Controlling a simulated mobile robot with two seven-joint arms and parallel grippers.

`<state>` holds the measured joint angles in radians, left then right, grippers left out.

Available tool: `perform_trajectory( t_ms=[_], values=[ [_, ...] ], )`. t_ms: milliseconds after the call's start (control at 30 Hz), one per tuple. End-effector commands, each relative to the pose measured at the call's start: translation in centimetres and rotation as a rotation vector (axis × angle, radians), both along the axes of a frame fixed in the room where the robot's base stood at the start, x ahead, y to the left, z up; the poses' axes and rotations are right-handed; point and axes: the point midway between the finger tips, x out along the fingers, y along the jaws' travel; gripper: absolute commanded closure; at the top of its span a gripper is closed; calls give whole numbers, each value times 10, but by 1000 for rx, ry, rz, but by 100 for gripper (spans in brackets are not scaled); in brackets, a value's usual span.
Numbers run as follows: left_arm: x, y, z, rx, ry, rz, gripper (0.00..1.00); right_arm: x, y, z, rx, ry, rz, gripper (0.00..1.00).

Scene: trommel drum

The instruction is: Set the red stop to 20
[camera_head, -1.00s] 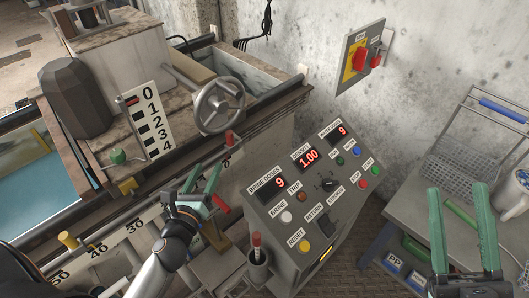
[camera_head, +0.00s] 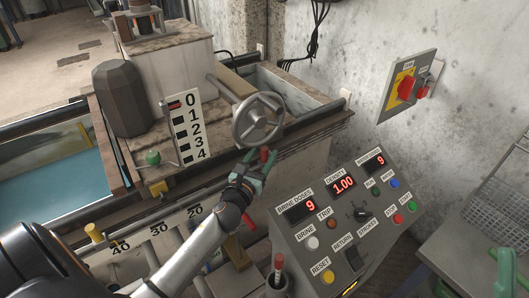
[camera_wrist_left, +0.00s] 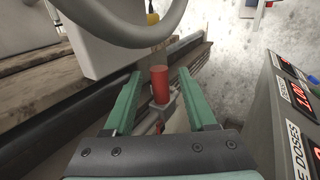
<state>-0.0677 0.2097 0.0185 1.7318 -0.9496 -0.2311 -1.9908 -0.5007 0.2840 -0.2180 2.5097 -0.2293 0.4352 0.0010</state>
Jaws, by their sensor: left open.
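The red stop (camera_head: 264,155) is a small upright red cylinder at the far right end of the numbered rail, below the handwheel. In the left wrist view the red stop (camera_wrist_left: 160,84) stands on a grey clamp between my two green fingers. My left gripper (camera_head: 253,168) is open around it, with gaps on both sides. The rail's 20 mark (camera_head: 195,210) lies to the left of the stop, with 30 (camera_head: 158,229) and 40 (camera_head: 120,247) further left. Any mark at the stop is hidden by my gripper. Of my right gripper (camera_head: 508,272), only a green part shows at the right edge.
A grey handwheel (camera_head: 258,119) hangs close above the stop. A yellow stop (camera_head: 93,232) stands near 40. A control panel (camera_head: 370,250) with buttons and red displays is at the right. A red-topped lever (camera_head: 279,263) stands in front.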

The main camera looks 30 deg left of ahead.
Motion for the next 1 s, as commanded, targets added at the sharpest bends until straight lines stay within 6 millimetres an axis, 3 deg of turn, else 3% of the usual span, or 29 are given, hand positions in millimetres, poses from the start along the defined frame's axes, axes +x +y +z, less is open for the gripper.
perform_trajectory(
  t_ms=[200, 500, 1000],
  values=[
    [14, 3, 0, 0, 0, 0, 43, 0, 0, -3, 2, 3, 2, 50],
    [15, 3, 0, 0, 1, 0, 43, 0, 1, -3, 2, 3, 4, 50],
    [15, 3, 0, -1, 1, 0, 99, 0, 1, -2, 2, 3, 5, 50]
  ],
)
